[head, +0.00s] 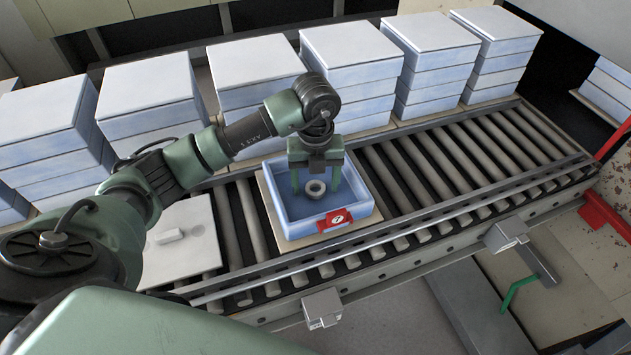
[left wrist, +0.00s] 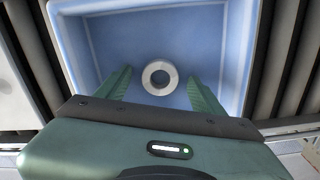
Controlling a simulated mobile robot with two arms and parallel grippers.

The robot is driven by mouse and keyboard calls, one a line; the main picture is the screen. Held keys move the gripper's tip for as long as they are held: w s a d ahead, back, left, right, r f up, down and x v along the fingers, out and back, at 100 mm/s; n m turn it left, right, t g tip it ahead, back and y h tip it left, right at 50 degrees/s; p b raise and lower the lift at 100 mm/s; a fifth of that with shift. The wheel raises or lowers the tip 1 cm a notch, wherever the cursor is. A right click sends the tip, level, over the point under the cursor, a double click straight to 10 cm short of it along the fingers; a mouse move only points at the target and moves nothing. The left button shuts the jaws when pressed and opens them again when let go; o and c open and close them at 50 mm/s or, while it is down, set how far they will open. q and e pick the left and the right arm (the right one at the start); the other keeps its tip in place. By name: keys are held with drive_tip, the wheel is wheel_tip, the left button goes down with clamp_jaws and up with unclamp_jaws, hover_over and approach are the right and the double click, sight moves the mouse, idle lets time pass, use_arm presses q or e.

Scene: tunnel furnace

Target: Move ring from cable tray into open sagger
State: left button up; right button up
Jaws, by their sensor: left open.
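The grey ring (head: 316,188) lies flat on the floor of the open blue sagger (head: 291,229), which sits on the roller conveyor. The ring also shows in the left wrist view (left wrist: 160,77), inside the sagger (left wrist: 75,64). My left gripper (head: 316,187) reaches down into the sagger. Its two green fingers (left wrist: 160,90) are spread apart, one on each side of the ring, with gaps between them and it. The gripper is open and holds nothing. A red label is on the sagger's front wall. The cable tray cannot be made out. My right gripper is not in view.
Stacks of closed blue-white saggers (head: 350,70) stand in a row behind the conveyor (head: 445,165). A pale lid-like plate with a handle (head: 183,240) lies on the rollers left of the sagger. The rollers to the right are clear. A red bracket (head: 604,212) stands at the right end.

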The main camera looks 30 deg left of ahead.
use_arm(q)
drive_tip(key=shift+w+r, duration=0.1)
drive_tip(key=shift+r, duration=0.45)
wheel_tip(320, 180, up, 6)
drive_tip(key=shift+f+b, duration=0.25)
drive_tip(key=shift+b, duration=0.7)
drive_tip(key=shift+r, duration=0.6)
drive_tip(key=shift+r, duration=0.1)
